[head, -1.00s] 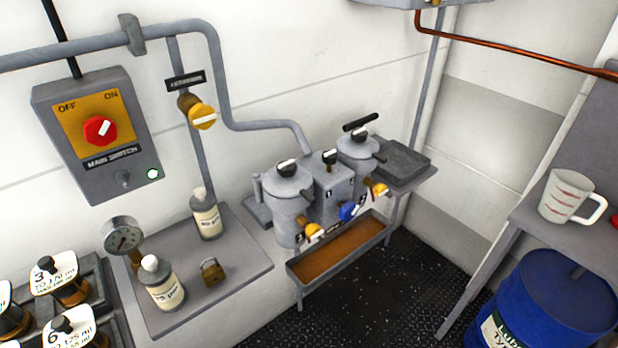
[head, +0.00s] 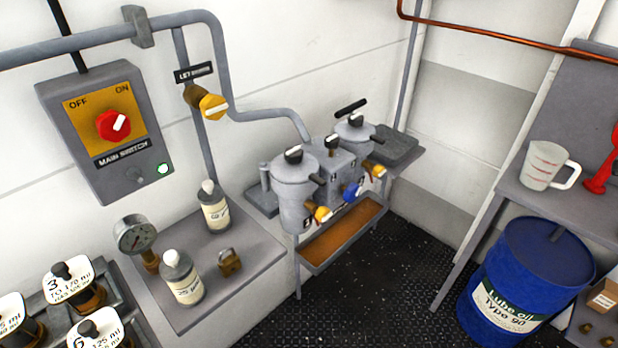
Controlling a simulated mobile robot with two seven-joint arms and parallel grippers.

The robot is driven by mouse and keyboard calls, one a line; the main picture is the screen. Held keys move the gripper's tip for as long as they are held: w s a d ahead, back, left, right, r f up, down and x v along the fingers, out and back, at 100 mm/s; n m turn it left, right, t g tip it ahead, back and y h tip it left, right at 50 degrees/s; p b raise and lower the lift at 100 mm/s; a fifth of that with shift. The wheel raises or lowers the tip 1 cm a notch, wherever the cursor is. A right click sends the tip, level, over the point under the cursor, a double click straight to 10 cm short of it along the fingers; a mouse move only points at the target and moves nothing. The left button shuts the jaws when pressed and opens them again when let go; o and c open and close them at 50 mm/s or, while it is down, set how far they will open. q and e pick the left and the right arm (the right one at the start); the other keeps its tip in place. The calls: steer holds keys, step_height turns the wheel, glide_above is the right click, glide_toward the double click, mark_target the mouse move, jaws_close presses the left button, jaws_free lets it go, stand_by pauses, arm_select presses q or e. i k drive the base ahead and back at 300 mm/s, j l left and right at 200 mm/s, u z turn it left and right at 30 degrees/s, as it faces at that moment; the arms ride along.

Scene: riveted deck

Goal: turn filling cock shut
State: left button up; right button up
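No cock in view has a readable filling label. A yellow-handled cock (head: 212,106) with a brass body sits on the wall pipe, under a small dark label (head: 194,73) too blurred to read. On the twin grey filter unit (head: 335,165) there is a yellow cock at the near pot (head: 322,214), a blue cock (head: 351,192) in the middle and a yellow cock (head: 376,171) at the far pot. Their exact settings are hard to tell. Neither of my grippers is in view.
A main switch box (head: 113,160) hangs at left above a shelf (head: 190,317) with two bottles, a gauge and a padlock. A drip tray (head: 308,270) stands below the filter unit. A blue oil drum (head: 510,262) and a jug (head: 545,165) are right. The dark floor (head: 400,265) between is open.

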mark_target(331, 142)
steer(key=l, duration=0.7)
steer(key=i+l+z, duration=0.1)
steer(key=l, duration=0.55)
steer(key=i+l, duration=0.1)
steer(key=l, duration=0.6)
